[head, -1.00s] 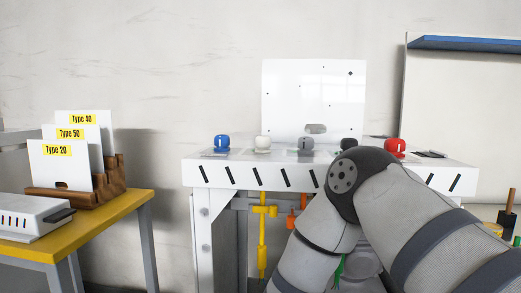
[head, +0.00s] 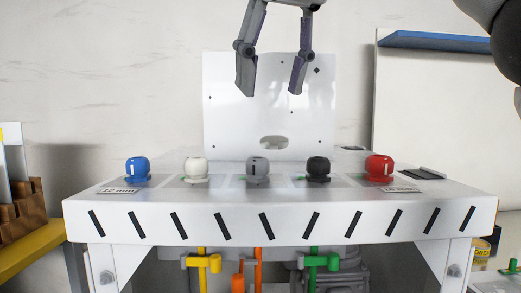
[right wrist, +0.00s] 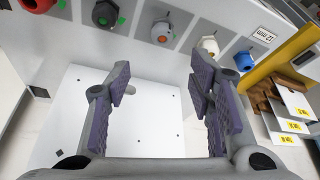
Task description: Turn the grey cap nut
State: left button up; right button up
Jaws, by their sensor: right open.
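The grey cap nut (head: 257,167) sits in the middle of a row on the white bench top, between a white and a black cap nut. In the right wrist view the grey cap nut (right wrist: 162,32) shows from above with an orange centre, beyond the fingertips. My right gripper (head: 271,91) hangs fingers down at the top of the head view, above the grey cap nut and clear of it. Its fingers (right wrist: 160,78) are wide apart with nothing between them. My left gripper is in neither view.
White (head: 196,168) and black (head: 318,168) cap nuts flank the grey one closely. Blue (head: 137,168) and red (head: 380,166) ones stand at the row's ends. An upright white panel (head: 225,110) stands behind the row. Yellow (head: 203,264) and green (head: 318,261) fittings hang below the bench (head: 280,212).

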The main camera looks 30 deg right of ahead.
aim_at(259, 158)
jog(key=x, duration=0.7)
jog(key=b+x, duration=0.1)
jog(key=x, duration=0.3)
jog(key=shift+s+a+f, duration=0.25)
jog(key=shift+f, duration=0.1)
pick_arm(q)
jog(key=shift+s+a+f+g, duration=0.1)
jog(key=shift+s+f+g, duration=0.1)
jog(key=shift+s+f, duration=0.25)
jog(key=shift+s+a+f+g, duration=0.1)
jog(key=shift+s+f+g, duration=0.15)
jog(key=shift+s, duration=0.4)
pick_arm(e)
grip_shut()
jog(key=shift+s+r+n+p, duration=0.3)
jog(key=shift+r+n+p, duration=0.1)
jog(key=shift+n, duration=0.1)
jog(key=shift+w+d+f, duration=0.1)
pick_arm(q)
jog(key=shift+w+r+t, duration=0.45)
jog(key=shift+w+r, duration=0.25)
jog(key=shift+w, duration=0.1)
pick_arm(e)
jog(key=shift+w+f+n+y, duration=0.15)
jog(key=shift+f+n+y, duration=0.05)
jog(key=shift+n+y, duration=0.1)
